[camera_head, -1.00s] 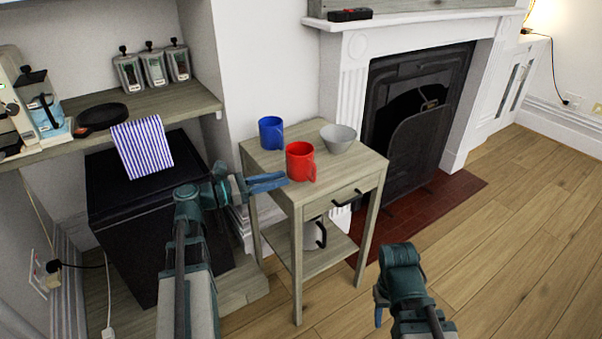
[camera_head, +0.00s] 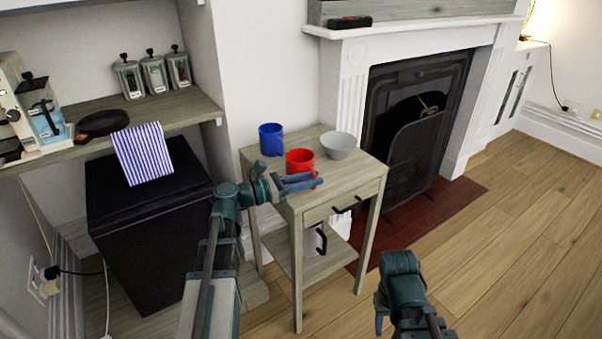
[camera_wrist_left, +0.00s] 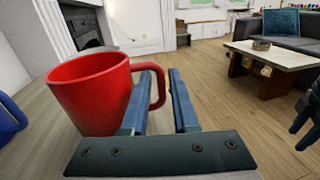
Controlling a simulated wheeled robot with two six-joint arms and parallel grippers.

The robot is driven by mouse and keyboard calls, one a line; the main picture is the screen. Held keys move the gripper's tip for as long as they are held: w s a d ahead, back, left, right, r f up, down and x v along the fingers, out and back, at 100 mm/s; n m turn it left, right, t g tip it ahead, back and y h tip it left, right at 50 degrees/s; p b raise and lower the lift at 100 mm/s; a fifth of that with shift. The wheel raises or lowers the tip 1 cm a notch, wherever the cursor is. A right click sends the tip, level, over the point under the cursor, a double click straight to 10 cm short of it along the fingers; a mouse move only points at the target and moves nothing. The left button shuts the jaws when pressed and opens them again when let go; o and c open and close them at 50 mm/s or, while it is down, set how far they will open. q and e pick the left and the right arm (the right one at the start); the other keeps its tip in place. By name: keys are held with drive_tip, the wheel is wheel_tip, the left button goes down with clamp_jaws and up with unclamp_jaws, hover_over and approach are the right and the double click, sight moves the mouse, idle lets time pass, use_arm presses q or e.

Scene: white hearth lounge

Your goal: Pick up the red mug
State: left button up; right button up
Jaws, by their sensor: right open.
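The red mug (camera_head: 299,159) stands upright on the small wooden side table (camera_head: 345,178). My left gripper (camera_head: 302,182) is open at the mug's near side, and its fingers overlap the lower part of the mug in the head view. In the left wrist view the red mug (camera_wrist_left: 92,92) is large at the left, with its handle toward the left gripper (camera_wrist_left: 163,85). The handle's outer bar shows in the gap between the two blue fingers; I cannot tell whether they touch it. My right gripper (camera_head: 380,321) is low and away from the table, mostly hidden by its own arm.
A blue mug (camera_head: 271,139) stands behind left of the red mug, and a grey bowl (camera_head: 338,145) behind right. A black cabinet (camera_head: 140,215) and a shelf with a pan (camera_head: 102,123) are at the left. The fireplace (camera_head: 405,130) is behind; open floor lies right.

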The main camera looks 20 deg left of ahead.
use_arm(q)
drive_tip(key=x, duration=0.4)
drive_tip(key=shift+w+d+f, duration=0.1)
drive_tip(key=shift+d+f, duration=0.1)
drive_tip(key=shift+f, duration=0.05)
clamp_jaws()
idle(1.1)
